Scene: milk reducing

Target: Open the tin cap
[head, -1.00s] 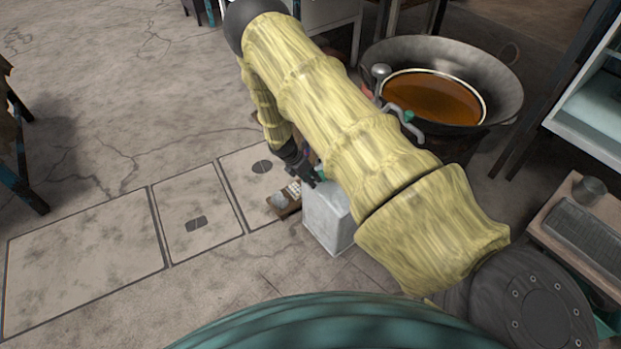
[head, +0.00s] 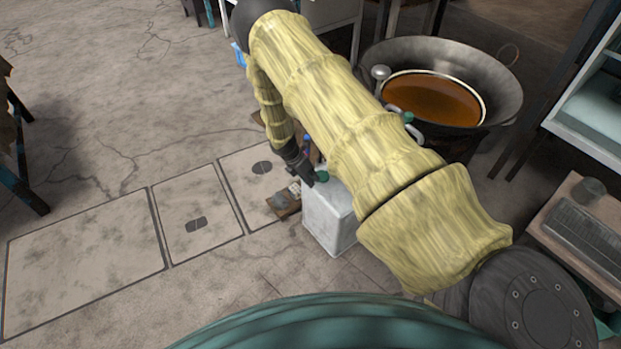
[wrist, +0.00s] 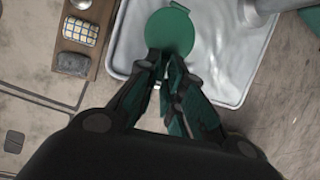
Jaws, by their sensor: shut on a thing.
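The tin (head: 328,222) is a pale metal can standing on the floor, partly behind my arm in the head view. Its top (wrist: 235,70) fills the upper middle of the wrist view. The round green cap (wrist: 170,33) lies at the tin's top, with a small tab at its far edge. My gripper (wrist: 165,58) is shut on the near edge of the cap. The fingers hide that edge, and I cannot tell whether the cap is lifted. In the head view the green cap (head: 322,176) shows beside my gripper (head: 311,182).
A wooden board (wrist: 88,35) with a checked block (wrist: 80,31) and a grey lump (wrist: 72,64) lies left of the tin. A big wok (head: 500,85) of brown liquid stands behind my arm.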

